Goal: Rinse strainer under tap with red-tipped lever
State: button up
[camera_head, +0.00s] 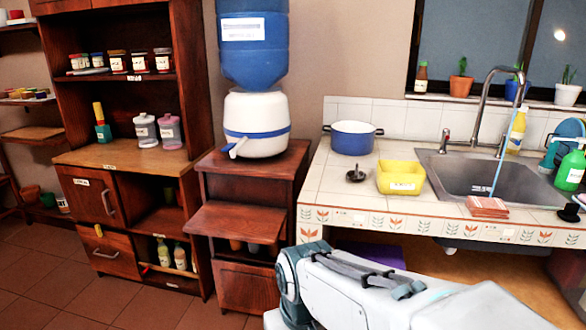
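The strainer appears to be the small dark metal piece (355,175) with an upright knob, lying on the tiled counter left of the yellow tub. The tall silver tap (483,100) arches over the back of the metal sink (465,175). A thin light-blue streak (497,170) slants below the tap into the sink; I cannot tell whether it is running water. A short silver fitting (445,140) stands left of the tap. No red tip can be made out on a lever. My white and grey arm crosses the lower foreground, well short of the strainer. My gripper is not in view.
A yellow tub (401,177) and a blue pot (352,137) stand near the strainer. A brick-coloured stack (487,207) lies at the sink's front edge. A green bottle (571,167) and yellow bottle (517,131) stand by the sink. The counter's front left is clear.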

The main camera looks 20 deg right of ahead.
aim_at(446, 132)
jog(key=z, duration=0.35)
jog(key=i, duration=0.7)
jog(key=z, duration=0.6)
